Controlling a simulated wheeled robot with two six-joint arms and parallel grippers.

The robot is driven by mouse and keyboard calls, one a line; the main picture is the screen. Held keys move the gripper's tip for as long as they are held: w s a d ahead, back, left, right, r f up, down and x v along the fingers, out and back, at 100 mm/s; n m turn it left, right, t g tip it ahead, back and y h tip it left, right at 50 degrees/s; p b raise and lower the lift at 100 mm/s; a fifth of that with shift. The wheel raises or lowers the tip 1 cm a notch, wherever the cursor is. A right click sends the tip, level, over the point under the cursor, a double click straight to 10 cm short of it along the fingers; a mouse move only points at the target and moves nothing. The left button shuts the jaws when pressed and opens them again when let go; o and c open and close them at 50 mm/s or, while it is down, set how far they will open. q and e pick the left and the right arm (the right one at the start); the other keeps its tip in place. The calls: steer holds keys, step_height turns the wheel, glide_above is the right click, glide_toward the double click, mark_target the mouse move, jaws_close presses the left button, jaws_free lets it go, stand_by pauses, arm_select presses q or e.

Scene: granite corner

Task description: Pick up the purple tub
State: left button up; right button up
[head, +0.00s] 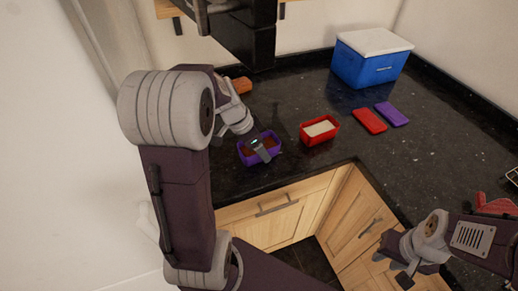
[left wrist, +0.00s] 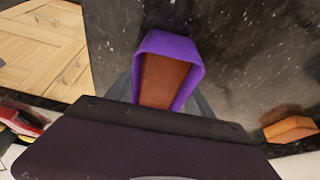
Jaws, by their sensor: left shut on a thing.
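The purple tub (head: 245,160) sits near the front edge of the dark counter in the head view, with brown contents inside. My left gripper (head: 262,146) reaches down over it and is shut on it. In the left wrist view the purple tub (left wrist: 168,42) shows beyond the dark gripper body, which hides its near end and most of the fingers. I cannot tell whether the tub is clear of the counter. My right gripper (head: 392,270) is open and empty at the lower right, in front of the cabinets and away from the tub.
A red tub (head: 309,140) with pale contents stands right of the purple one. A red lid (head: 370,121) and a purple lid (head: 392,114) lie beyond it. A blue cooler (head: 371,68) stands at the back. An orange-brown item (head: 242,85) lies behind my left arm.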

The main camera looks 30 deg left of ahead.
arm_select(q)
steer(key=shift+r+p, duration=0.55)
step_height(320, 180, up, 3)
steer(key=shift+d+r, duration=0.1)
steer(key=shift+r, duration=0.05)
steer(key=s+d+p, duration=0.1)
steer(key=s+d, duration=1)
steer(key=d, duration=0.2)
steer(key=shift+s+d+f+p, duration=0.2)
steer(key=shift+s+d+p, duration=0.1)
